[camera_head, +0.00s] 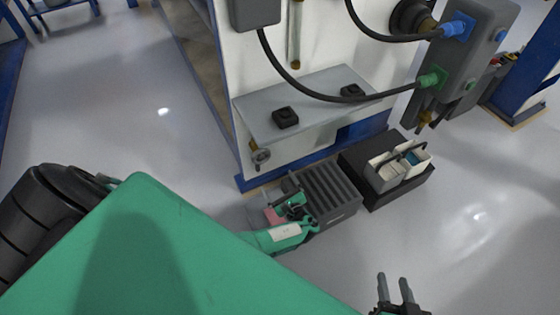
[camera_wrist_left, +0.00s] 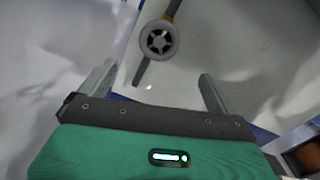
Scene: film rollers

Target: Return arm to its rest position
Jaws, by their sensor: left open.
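My left arm is the large green shape across the lower left of the head view. Its small green wrist and gripper (camera_head: 290,203) are beyond it, low in front of the white machine (camera_head: 228,80). In the left wrist view the two grey fingers (camera_wrist_left: 157,70) stand wide apart with nothing between them. A round spoked knob (camera_wrist_left: 160,38) on the machine is beyond the fingertips, apart from them. The knob also shows low on the machine in the head view (camera_head: 261,156). My right gripper (camera_head: 394,290) is at the bottom edge, its two fingers apart and empty.
A dark ribbed crate (camera_head: 335,200) is close by my left gripper. Right of it a black base (camera_head: 405,192) carries small white bins (camera_head: 385,178). A grey shelf (camera_head: 320,110) with two black brackets juts from the machine. The floor (camera_head: 480,220) at right is clear.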

